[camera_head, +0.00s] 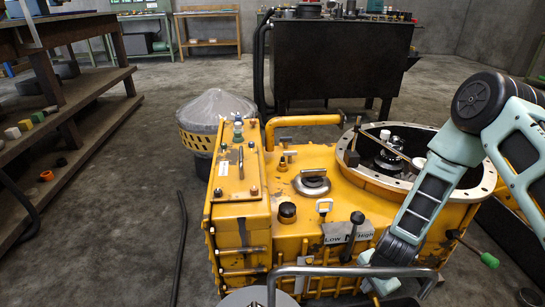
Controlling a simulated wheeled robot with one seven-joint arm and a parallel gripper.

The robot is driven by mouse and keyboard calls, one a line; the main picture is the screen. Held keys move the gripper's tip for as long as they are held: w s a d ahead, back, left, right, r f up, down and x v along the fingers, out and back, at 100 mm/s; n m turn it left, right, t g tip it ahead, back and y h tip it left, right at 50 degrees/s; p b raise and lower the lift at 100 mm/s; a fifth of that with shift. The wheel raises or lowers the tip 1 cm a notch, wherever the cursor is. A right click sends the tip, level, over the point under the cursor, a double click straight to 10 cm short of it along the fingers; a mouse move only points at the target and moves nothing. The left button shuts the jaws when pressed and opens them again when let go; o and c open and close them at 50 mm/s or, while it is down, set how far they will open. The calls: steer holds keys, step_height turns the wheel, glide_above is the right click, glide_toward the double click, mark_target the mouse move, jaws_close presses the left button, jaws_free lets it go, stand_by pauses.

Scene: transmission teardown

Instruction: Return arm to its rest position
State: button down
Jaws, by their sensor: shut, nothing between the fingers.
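My arm (431,188) comes in from the right edge, bends at a dark round elbow joint, and slants down to the bottom edge. Its wrist (392,250) is in front of the yellow transmission housing (325,157), near the Low/High plate. The fingers of my gripper are not visible; the arm's end runs out at the bottom edge behind a grey bar. The housing has a large round opening with a pale bolted rim (487,183) on its right, partly covered by my arm. Dark gear parts (390,158) show inside.
A grey tubular handle (300,271) crosses the bottom foreground. A black workbench (336,62) stands behind the housing. A plastic-covered drum (214,110) is behind it to the left. Wooden shelves (95,103) line the left. A dark cable (179,245) lies on otherwise mostly open floor.

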step_height(320, 180, up, 20)
steer(key=w+d+n+t, duration=0.1)
steer(key=w+d+n, duration=0.1)
steer(key=n, duration=0.5)
steer(key=s+d+r+n, duration=0.2)
steer(key=s+r+n, duration=0.1)
steer(key=s+r, duration=0.3)
steer(key=s+d+r+n, duration=0.2)
steer(key=s+r+n, duration=0.15)
steer(key=r, duration=0.55)
steer(key=s+a+r+n+g, duration=0.1)
steer(key=s+a+n, duration=0.3)
steer(key=s+a, duration=0.45)
steer(key=s+a+r+n+g, duration=0.1)
steer(key=s+a+n, duration=0.4)
steer(key=a, duration=0.6)
step_height(320, 180, up, 36)
steer(key=m+p, duration=0.1)
steer(key=p, duration=3.5)
steer(key=shift+d+f, duration=0.25)
steer(key=shift+d, duration=0.05)
